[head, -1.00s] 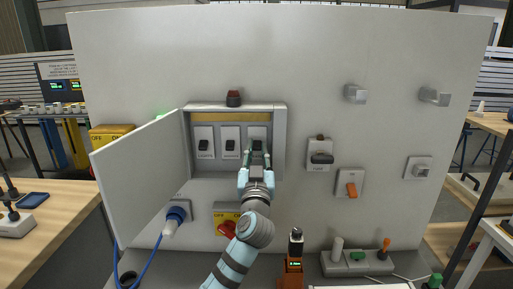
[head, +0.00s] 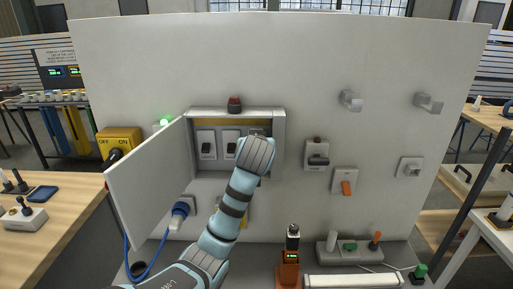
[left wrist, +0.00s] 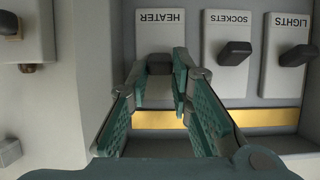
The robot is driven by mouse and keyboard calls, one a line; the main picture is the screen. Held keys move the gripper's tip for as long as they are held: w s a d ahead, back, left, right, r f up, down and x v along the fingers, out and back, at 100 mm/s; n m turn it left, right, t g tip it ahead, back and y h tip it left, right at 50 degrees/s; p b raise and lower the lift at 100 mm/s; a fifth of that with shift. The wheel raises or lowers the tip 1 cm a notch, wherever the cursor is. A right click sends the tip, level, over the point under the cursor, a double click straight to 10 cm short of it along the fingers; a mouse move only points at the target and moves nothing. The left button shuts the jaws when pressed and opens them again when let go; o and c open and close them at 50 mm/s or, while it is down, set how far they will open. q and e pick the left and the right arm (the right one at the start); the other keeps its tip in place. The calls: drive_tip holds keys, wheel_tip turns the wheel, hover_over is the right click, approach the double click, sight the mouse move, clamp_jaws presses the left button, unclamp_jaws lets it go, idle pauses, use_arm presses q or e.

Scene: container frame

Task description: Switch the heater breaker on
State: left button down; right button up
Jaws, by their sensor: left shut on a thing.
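The open breaker box (head: 279,150) is mounted on the pale panel. The lights breaker (head: 207,145) and sockets breaker (head: 231,143) show in it; my arm covers most of the heater breaker (head: 257,133). The left wrist view is upside down. There the heater breaker plate (left wrist: 161,20) is at left, then the sockets (left wrist: 228,40) and lights (left wrist: 290,50) breakers. My left gripper (left wrist: 160,78) is shut on the heater breaker's dark lever (left wrist: 160,58), partly hidden between the fingers. In the head view the fingers are hidden behind my wrist. My right gripper is not in view.
The box door (head: 150,185) stands open to the left. A blue plug (head: 180,210) with a cable is below the box. A black switch (head: 317,160) and an orange switch (head: 346,187) are to the right.

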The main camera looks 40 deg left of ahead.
use_arm(q)
drive_tip(key=shift+w+a+r+g+h, duration=0.1)
drive_tip(key=shift+r+g+h, duration=0.2)
drive_tip(key=shift+r, duration=0.05)
idle(0.3)
drive_tip(key=c, duration=1.7)
unclamp_jaws()
drive_tip(key=shift+f, duration=0.1)
drive_tip(key=v, duration=0.7)
